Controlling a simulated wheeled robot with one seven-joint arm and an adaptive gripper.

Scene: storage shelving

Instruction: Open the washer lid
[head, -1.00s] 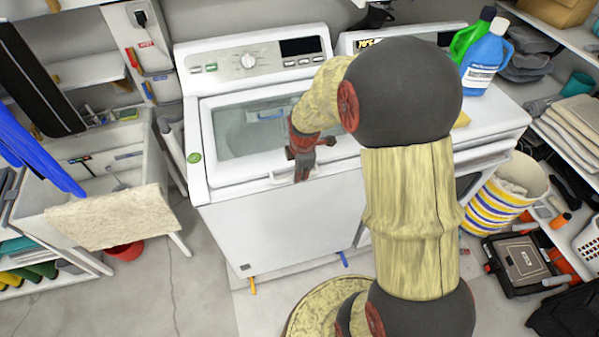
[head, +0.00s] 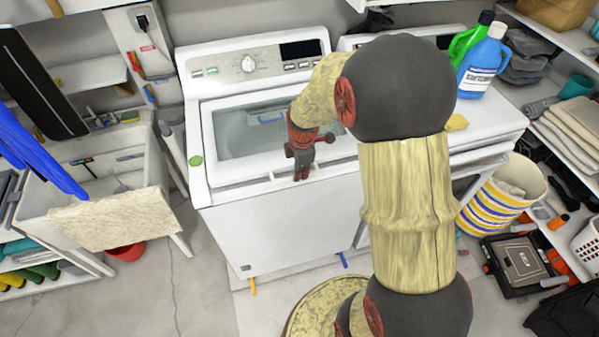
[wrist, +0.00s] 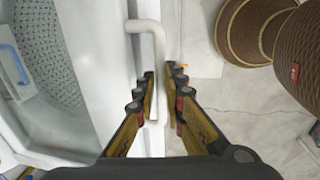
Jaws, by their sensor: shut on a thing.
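The white washer (head: 285,225) stands in the middle of the head view. Its lid (head: 207,150) lies down over the top, with a clear window (head: 250,130) that shows the drum. My gripper (head: 302,172) is at the lid's front edge, right of its middle. In the wrist view my gripper (wrist: 165,105) has a finger on each side of the white lid handle (wrist: 150,28) and is shut on it.
A second white machine (head: 490,125) stands to the right, with blue (head: 484,65) and green (head: 470,38) bottles on top. A sink (head: 80,170) is at the left. A striped basket (head: 500,200) and a toolbox (head: 518,262) stand on the floor at the right.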

